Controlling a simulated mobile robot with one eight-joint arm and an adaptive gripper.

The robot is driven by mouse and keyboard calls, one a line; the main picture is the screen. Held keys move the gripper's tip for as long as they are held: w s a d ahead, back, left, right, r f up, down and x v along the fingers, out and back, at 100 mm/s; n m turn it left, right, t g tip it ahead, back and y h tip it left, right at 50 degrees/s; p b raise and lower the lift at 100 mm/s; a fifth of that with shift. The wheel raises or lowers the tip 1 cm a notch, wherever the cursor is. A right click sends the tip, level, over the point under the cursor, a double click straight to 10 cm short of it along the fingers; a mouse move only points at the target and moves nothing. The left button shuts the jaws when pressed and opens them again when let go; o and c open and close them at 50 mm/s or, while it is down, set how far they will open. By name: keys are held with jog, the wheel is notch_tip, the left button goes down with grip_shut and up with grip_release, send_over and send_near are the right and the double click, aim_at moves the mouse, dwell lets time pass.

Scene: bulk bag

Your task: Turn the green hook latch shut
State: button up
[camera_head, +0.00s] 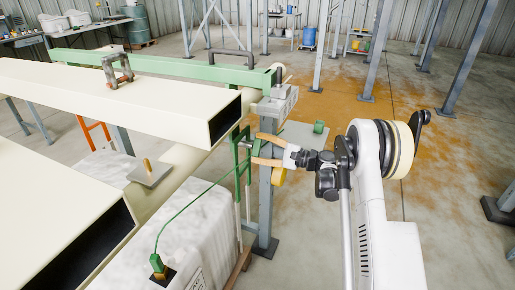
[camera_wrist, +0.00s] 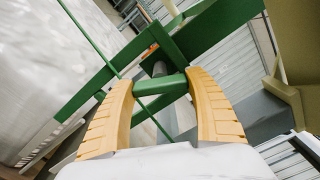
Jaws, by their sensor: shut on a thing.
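The green hook latch (camera_head: 243,143) is at the end of the long cream beam, beside a grey post, in the head view. My gripper (camera_head: 262,149) reaches it from the right with its orange fingers. In the wrist view, my gripper (camera_wrist: 160,88) is shut on a short green bar of the latch (camera_wrist: 160,86), which lies across between the two ridged fingers. Larger green bars cross behind it. How far the hook is turned cannot be told from these views.
A white bulk bag (camera_head: 205,222) stands below, with a green cord running from its corner up to the latch area. Cream beams (camera_head: 150,92) fill the left. A grey post (camera_head: 265,205) stands close to my gripper. Open floor (camera_head: 300,235) lies in front.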

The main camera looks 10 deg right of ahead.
jog(key=n, duration=0.5)
jog(key=shift+n, duration=0.3)
dwell(0.4)
jog(key=o, duration=1.2)
jog(key=shift+c, duration=0.2)
jog(key=v, duration=1.2)
